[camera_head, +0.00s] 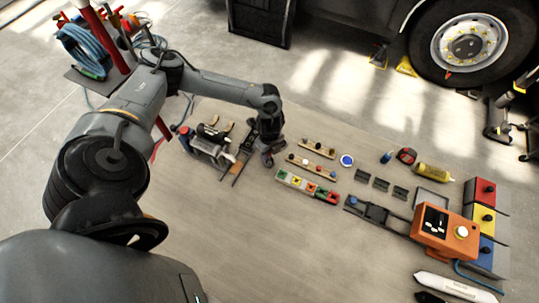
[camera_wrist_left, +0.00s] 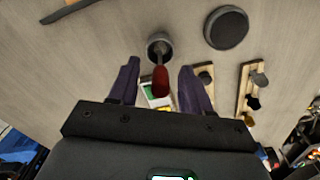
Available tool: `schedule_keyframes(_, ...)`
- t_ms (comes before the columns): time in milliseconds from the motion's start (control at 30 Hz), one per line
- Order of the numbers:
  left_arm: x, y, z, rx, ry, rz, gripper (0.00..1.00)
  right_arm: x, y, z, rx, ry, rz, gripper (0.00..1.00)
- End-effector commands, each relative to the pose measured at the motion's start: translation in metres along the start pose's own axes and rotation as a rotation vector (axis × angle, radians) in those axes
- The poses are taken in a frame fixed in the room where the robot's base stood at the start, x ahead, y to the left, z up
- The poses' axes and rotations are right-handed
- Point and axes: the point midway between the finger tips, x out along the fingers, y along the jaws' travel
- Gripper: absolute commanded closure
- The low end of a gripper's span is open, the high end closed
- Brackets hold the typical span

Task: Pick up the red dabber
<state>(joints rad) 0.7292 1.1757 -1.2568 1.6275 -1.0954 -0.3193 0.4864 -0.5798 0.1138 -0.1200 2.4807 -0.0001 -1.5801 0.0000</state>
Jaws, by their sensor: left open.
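The red dabber (camera_wrist_left: 160,82) shows in the left wrist view, a red handle joined to a grey round cup-like end. My left gripper (camera_wrist_left: 160,68) is open, with one dark finger on each side of the red handle and visible gaps between. In the head view the left gripper (camera_head: 267,157) points down over the wooden table, left of the coloured block. There the dabber is largely hidden by the gripper and cannot be made out clearly. My right gripper is in neither view.
A block with coloured squares (camera_head: 307,187) and wooden strips with knobs (camera_head: 318,149) lie right of the gripper. A dark disc (camera_wrist_left: 226,27) lies close by. An orange box (camera_head: 446,237) stands at right. The table's near middle is clear.

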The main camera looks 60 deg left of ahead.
Motion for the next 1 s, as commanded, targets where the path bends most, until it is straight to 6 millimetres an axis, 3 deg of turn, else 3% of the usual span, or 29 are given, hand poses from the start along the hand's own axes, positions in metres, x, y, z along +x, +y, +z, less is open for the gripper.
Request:
schedule_keyframes(167,0.014,0.000,0.000,0.000,0.000,0.000,0.52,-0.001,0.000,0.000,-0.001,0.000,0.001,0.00)
schedule_keyframes(433,0.016,0.000,0.000,0.000,0.000,-0.001,0.53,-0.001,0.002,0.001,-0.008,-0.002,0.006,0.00)
schedule_keyframes(733,0.015,0.000,0.000,0.000,0.000,-0.001,0.99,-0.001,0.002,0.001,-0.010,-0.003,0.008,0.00)
schedule_keyframes(1000,0.015,0.000,0.000,0.000,0.000,-0.001,1.00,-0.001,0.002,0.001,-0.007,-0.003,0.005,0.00)
